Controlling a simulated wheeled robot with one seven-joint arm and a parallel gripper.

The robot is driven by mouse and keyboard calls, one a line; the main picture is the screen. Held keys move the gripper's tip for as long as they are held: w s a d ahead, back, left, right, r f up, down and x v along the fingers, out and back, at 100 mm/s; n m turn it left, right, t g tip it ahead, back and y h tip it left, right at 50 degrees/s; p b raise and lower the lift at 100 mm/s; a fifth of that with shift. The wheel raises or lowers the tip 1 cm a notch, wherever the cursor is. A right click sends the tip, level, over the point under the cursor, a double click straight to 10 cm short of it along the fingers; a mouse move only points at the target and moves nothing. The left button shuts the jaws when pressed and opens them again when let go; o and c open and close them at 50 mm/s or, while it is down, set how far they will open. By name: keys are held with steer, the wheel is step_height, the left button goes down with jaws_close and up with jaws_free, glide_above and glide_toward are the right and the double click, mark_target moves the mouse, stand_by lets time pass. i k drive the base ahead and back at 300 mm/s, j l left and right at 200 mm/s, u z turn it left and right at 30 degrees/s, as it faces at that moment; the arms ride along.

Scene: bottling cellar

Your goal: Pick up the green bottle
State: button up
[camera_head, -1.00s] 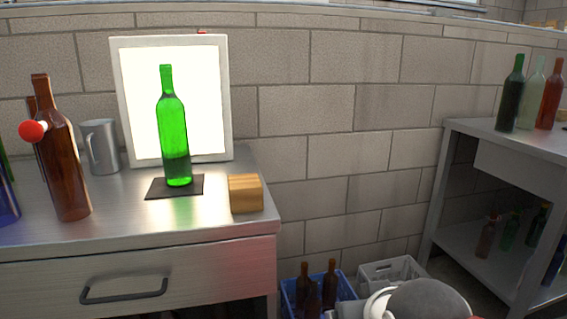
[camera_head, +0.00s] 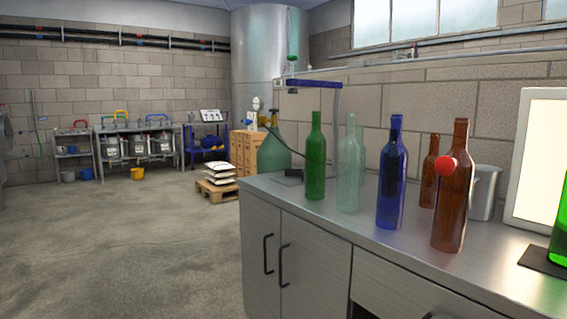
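A bright green bottle (camera_head: 560,235) stands upright at the right edge of the view, cut off by the frame, beside a lit white panel (camera_head: 541,165). A dark mat (camera_head: 540,261) lies at its base. A second, darker green bottle (camera_head: 315,165) stands upright on the left part of the steel counter (camera_head: 275,191). The frames do not show which of the two the task means. My gripper is not in view.
Between the green bottles stand a clear pale bottle (camera_head: 348,175), blue bottles (camera_head: 391,185), brown bottles (camera_head: 452,195) with a red ball (camera_head: 447,166) at the larger one, and a metal jug (camera_head: 485,192). Open floor (camera_head: 130,240) lies left, with a pallet (camera_head: 217,193) beyond.

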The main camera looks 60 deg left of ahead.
mark_target(317, 143)
steer(key=u, duration=2)
steer(key=z, duration=0.8)
steer(key=i+j+z, duration=0.15)
steer(key=j+z, duration=0.75)
steer(key=j, duration=0.2)
steer(key=j+z, duration=0.4)
steer(key=j, duration=0.25)
